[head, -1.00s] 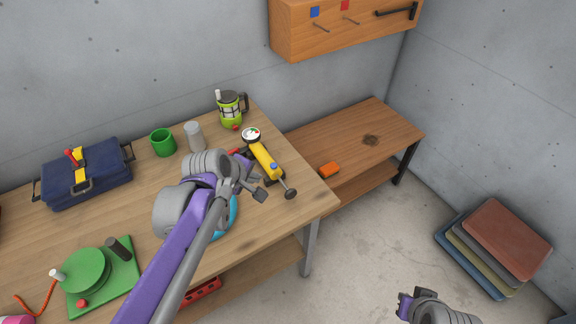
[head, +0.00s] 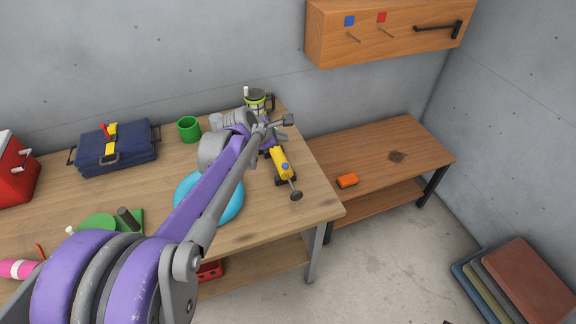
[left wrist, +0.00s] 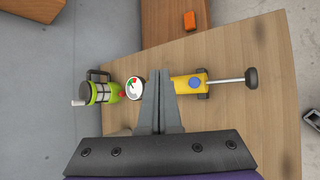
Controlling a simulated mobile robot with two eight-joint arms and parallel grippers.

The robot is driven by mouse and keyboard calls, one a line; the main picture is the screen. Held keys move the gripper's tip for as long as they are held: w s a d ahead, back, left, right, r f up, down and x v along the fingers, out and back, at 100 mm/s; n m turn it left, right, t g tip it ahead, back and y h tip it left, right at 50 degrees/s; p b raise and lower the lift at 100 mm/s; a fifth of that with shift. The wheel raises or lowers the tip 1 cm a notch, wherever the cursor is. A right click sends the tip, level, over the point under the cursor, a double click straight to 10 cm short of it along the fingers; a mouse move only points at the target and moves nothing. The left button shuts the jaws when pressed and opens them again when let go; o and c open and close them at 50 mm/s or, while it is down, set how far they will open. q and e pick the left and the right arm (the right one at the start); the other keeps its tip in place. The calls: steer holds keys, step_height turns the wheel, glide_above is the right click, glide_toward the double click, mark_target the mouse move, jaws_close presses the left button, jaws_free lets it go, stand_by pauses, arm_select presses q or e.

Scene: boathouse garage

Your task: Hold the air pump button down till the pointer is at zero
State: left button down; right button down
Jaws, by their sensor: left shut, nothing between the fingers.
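The air pump has a yellow body (head: 281,163) lying on the workbench, with a round blue button (head: 285,167) on it and a grey rod ending in a dark knob (head: 296,195). In the left wrist view the yellow body (left wrist: 184,85), blue button (left wrist: 194,83) and white round gauge (left wrist: 134,87) show. The gauge has red and green marks; its pointer is too small to read surely. My left gripper (left wrist: 162,76) is shut and empty, seen between the gauge and the yellow body. In the head view my arm hides the gauge. My right gripper is out of view.
A green mug (head: 189,129), a navy bag (head: 117,147) and a blue disc (head: 209,196) share the bench. A lower bench (head: 375,165) with an orange block (head: 347,181) stands to the right.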

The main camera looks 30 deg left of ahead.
arm_select(q)
steer(key=b, duration=0.5)
glide_above(285, 167)
steer(key=f, duration=0.7)
steer(key=shift+s+a+f, duration=0.25)
steer(key=shift+a+f, duration=0.05)
steer(key=shift+f, duration=0.05)
steer(key=shift+f+b, duration=0.35)
steer(key=shift+f, duration=0.2)
steer(key=shift+f, duration=0.1)
stand_by(0.9)
steer(key=shift+f+b, duration=0.3)
steer(key=shift+f+b, duration=0.3)
steer(key=shift+f, duration=0.1)
stand_by(0.5)
steer(key=shift+r, duration=0.1)
stand_by(2.9)
steer(key=shift+r+p, duration=0.6)
steer(key=shift+r, duration=0.1)
